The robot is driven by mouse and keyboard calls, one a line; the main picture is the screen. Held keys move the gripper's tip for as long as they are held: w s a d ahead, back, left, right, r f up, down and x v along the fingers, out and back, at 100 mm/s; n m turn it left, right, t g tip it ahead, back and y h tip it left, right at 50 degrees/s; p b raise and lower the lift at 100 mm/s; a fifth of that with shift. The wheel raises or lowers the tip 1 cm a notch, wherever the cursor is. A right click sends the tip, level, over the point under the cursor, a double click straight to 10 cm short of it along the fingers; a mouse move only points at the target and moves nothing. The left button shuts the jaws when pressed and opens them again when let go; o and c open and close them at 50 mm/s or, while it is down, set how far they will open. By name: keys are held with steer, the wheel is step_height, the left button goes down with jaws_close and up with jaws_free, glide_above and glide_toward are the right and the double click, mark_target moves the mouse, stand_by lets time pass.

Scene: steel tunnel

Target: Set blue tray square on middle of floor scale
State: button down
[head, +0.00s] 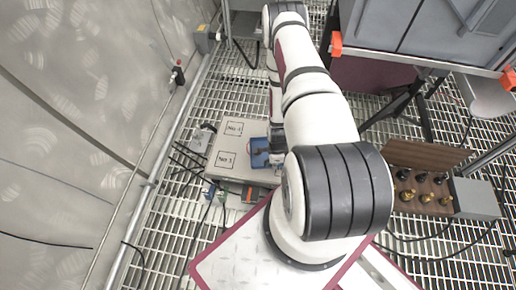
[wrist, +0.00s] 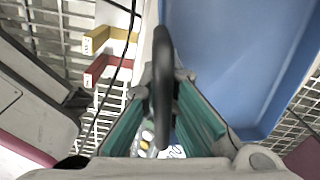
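The blue tray (head: 260,160) shows in the head view beside my arm, over the right part of a low beige platform (head: 213,172) with squares marked No.1 and No.2. My arm hides much of the tray. I cannot tell whether this platform is the floor scale, or whether the tray touches it. In the wrist view the tray (wrist: 235,60) fills the upper right, with a dark upright handle (wrist: 162,60) at its near left side. My gripper (wrist: 163,88) has teal-padded fingers closed on both sides of this handle.
An open wooden box (head: 425,190) with several brass and dark weights stands at the right. A grey cabinet (head: 430,35) with orange corners is at the upper right. Yellow (wrist: 105,38) and red (wrist: 105,68) brackets and cables lie by the platform. The floor is open grating.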

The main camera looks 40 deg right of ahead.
steer(key=s+f+m, duration=0.2)
steer(key=s+f, duration=0.1)
steer(key=shift+s+a, duration=0.1)
steer(key=shift+s, duration=0.1)
steer(key=shift+s+f+m, duration=0.1)
steer(key=shift+f+m, duration=0.2)
steer(key=shift+f, duration=0.05)
steer(key=w+b, duration=0.1)
steer(key=w, duration=0.3)
steer(key=w+f+b, duration=0.1)
steer(key=w+b, duration=0.1)
steer(key=w, duration=0.3)
steer(key=w+b, duration=0.1)
steer(key=w, duration=0.4)
steer(key=shift+w+d+f, duration=0.2)
steer(key=f+b, duration=0.1)
steer(key=w+f+b, duration=0.1)
steer(key=shift+f, duration=0.8)
steer(key=shift+f+b, duration=0.15)
steer(key=shift+b, duration=0.2)
steer(key=c, duration=1.8)
jaws_free()
